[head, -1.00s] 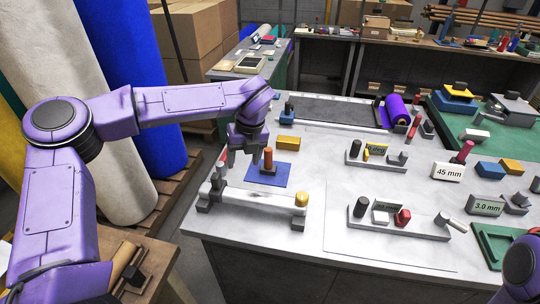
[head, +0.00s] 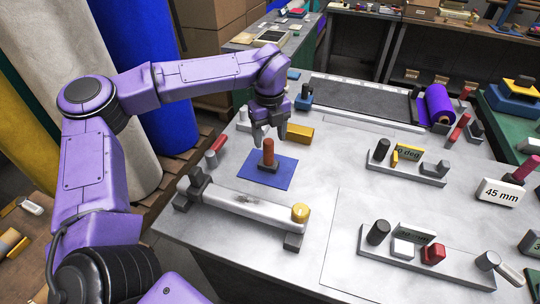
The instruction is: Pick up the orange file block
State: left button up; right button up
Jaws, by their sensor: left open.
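A yellow-orange block (head: 299,134) lies on the grey table in the head view, just behind and right of a blue sheet; it is the closest match to the orange file block. My left gripper (head: 269,138) is open, pointing down, just left of this block. Its right finger overlaps the block's left end in the picture; I cannot tell if they touch. My right gripper is out of view.
A white roller (head: 245,203) with a yellow end knob lies in front of the blue sheet. Racks with small blocks (head: 400,170) stand to the right, and a purple roll (head: 437,105) lies behind. The table between the sheet and the racks is clear.

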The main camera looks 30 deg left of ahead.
aim_at(268, 141)
pick_arm(q)
jog(key=f, duration=0.2)
jog(key=f+p, duration=0.1)
jog(key=f, duration=0.1)
jog(key=w+a+f+p, duration=0.1)
jog(key=f, duration=0.1)
jog(key=shift+w, duration=0.1)
jog(key=shift+f, duration=0.15)
jog(key=shift+s, duration=0.35)
jog(key=shift+w, duration=0.1)
jog(key=c, duration=1.1)
jog(key=shift+c, duration=0.2)
